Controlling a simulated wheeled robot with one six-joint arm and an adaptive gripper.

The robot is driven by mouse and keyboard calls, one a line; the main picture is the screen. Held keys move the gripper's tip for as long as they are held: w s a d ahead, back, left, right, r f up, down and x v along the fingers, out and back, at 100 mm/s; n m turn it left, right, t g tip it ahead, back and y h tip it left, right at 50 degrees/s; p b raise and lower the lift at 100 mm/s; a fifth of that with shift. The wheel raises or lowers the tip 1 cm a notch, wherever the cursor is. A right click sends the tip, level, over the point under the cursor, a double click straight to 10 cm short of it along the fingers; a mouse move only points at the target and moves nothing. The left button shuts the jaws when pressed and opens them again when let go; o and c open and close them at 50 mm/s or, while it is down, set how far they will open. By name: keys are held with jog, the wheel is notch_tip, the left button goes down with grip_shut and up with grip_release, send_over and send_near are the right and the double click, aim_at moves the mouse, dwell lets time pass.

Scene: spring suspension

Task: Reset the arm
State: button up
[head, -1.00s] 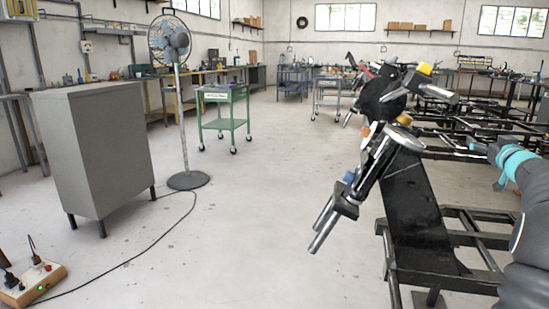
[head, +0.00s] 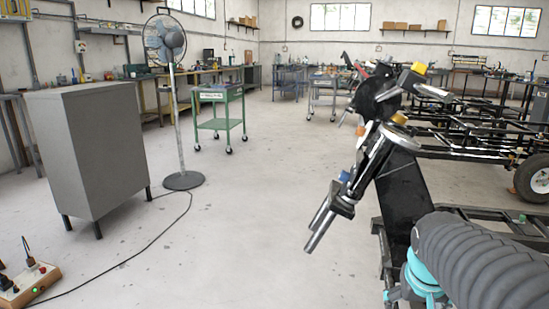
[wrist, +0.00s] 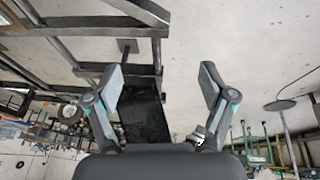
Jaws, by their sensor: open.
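My gripper (wrist: 160,84) shows in the wrist view with its two grey and teal fingers spread wide apart. Nothing is between them. In the head view my dark ribbed arm with a teal joint comes in at the lower right; the fingertips cannot be made out there. The arm passes in front of a black metal frame (head: 383,262) that carries a tilted fork-like suspension assembly (head: 366,165) with two metal tubes pointing down. In the wrist view, which looks upside down, the black frame (wrist: 155,62) lies behind and left of the fingers.
A grey cabinet (head: 85,150) stands at left, with a pedestal fan (head: 172,100) and green cart (head: 220,95) beyond. A power box (head: 28,285) with a cable lies on the floor. A wheeled chassis (head: 480,140) stands at right. The middle floor is clear.

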jog(key=s+a+r+n+t+y, duration=0.1)
jog(key=s+a+n+t+y, duration=0.1)
jog(key=s+a, duration=0.6)
jog(key=a, duration=0.3)
jog(key=shift+s+a+r+n, duration=0.2)
jog(key=shift+s+a+n, duration=0.05)
jog(key=shift+a+n, duration=0.15)
jog(key=shift+c, duration=0.2)
